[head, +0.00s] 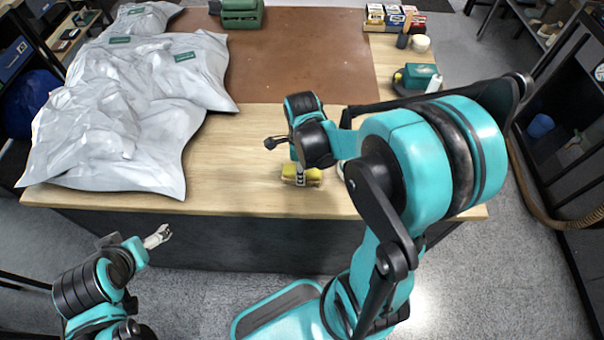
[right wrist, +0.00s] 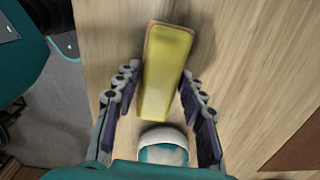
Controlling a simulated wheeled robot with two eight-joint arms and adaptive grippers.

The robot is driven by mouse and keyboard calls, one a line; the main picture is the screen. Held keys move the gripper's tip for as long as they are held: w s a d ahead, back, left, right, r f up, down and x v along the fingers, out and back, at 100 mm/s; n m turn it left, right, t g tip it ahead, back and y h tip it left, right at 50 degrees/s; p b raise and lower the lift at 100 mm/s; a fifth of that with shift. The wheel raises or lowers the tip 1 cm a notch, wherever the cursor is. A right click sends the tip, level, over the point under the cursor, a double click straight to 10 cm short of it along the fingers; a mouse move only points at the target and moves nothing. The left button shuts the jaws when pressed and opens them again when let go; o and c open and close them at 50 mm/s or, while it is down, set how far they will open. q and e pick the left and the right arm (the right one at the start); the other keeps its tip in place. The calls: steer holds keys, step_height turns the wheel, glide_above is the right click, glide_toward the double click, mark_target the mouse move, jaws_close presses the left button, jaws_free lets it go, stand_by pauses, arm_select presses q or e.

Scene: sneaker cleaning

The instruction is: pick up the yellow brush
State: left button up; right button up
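The yellow brush (head: 287,170) lies on the wooden table near its front edge, with a yellow top and a brownish lower part. In the right wrist view the brush (right wrist: 167,65) is a long yellow block reaching between the fingers. My right gripper (head: 300,178) points down at it in the head view. In the right wrist view its fingers (right wrist: 161,72) are apart, one on each side of the brush, with narrow gaps at the tips. My left gripper (head: 160,235) is empty, off the table's front edge at lower left; its finger opening is too small to judge.
A white-rimmed teal round thing (right wrist: 162,145) is close to the brush's near end. Grey plastic bags (head: 120,120) cover the table's left. A brown mat (head: 300,55) lies behind. A green box (head: 416,76) and a white bottle (head: 434,83) stand at right.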

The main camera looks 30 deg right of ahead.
stand_by(0.3)
step_height(320, 180, up, 4)
steer(key=shift+p, duration=0.9)
steer(key=s+d+r+p, duration=0.3)
steer(key=s+d+r, duration=0.4)
steer(key=s, duration=0.1)
steer(key=shift+s+d, duration=0.3)
steer(key=shift+d, duration=0.1)
steer(key=shift+o, duration=0.9)
